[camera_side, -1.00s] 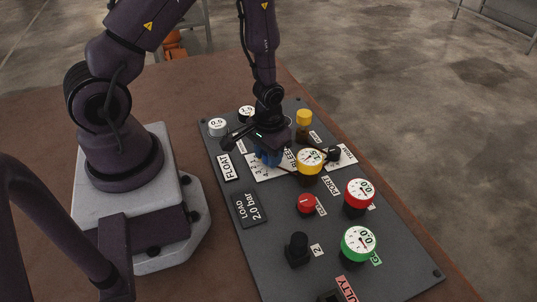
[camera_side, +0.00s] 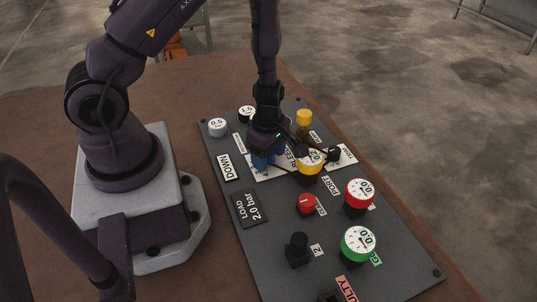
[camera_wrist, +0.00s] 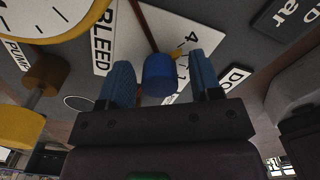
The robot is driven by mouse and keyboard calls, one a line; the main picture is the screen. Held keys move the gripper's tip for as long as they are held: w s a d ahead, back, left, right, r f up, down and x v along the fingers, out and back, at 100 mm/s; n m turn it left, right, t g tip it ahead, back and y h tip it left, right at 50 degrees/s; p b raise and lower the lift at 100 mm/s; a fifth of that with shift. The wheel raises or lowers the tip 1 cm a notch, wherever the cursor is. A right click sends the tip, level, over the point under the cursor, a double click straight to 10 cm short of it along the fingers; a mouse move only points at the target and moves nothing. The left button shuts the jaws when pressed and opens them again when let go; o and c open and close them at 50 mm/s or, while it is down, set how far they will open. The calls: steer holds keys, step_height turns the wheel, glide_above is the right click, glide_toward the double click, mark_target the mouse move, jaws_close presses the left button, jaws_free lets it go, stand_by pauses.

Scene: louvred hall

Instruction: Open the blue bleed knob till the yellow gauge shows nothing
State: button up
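The blue bleed knob (camera_wrist: 158,75) stands between my gripper's two blue ribbed fingers in the wrist view, with a gap on each side. My gripper (camera_wrist: 161,80) is open around it. In the side view my gripper (camera_side: 264,160) is low over the BLEED plate (camera_side: 283,164), and the knob cannot be told from the blue fingers there. The yellow gauge (camera_side: 310,160) is just right of my gripper, partly covered by it; its reading is not clear. Its yellow rim and white dial (camera_wrist: 45,14) are cut off at the wrist view's upper left.
A red gauge (camera_side: 359,192), a green gauge (camera_side: 358,242), a red knob (camera_side: 307,204) and a black knob (camera_side: 297,247) stand nearer on the panel. A yellow-topped post (camera_side: 304,117) stands behind. A sign reads DOWN (camera_side: 229,167); the load plate (camera_side: 249,208) reads 2.0 bar.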

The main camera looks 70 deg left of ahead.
steer(key=shift+r, duration=3.5)
steer(key=shift+r, duration=0.1)
step_height(320, 180, up, 13)
steer(key=shift+a, duration=0.15)
